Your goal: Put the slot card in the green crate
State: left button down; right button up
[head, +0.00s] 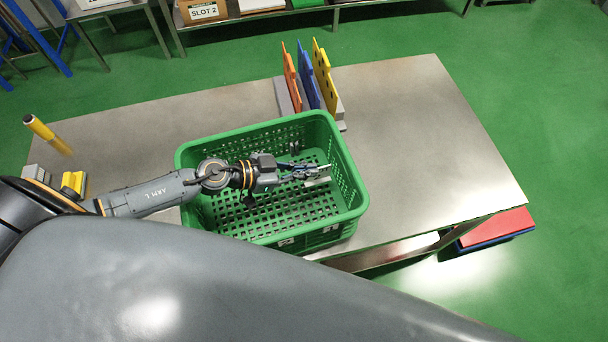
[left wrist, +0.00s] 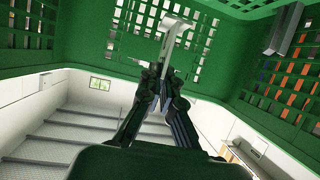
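The green crate (head: 190,158) stands on the metal table and is open at the top. My left gripper (head: 312,174) is inside its opening, over the slatted floor and toward the right side. The left wrist view shows its fingers (left wrist: 162,76) closed around a pale, thin piece with a bent end (left wrist: 175,38). This piece appears to be the slot card, and it also shows at the fingertips in the head view (head: 318,181). I cannot tell whether it touches the crate. My right gripper is in neither view.
A grey rack (head: 285,98) with orange, blue and yellow boards (head: 323,75) stands behind the crate. A yellow cylinder (head: 40,128) and a yellow block (head: 74,183) are at the table's left. The table's right side (head: 430,150) is clear. A small grey part (head: 294,146) shows at the crate's far wall.

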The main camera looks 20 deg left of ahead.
aim_at(306, 182)
pick_arm(q)
notch_tip(306, 182, down, 3)
jog(key=shift+b, duration=0.55)
jog(key=shift+f, duration=0.1)
jog(key=shift+f, duration=0.5)
jog(key=c, duration=1.5)
grip_release()
jog(key=shift+r, duration=0.1)
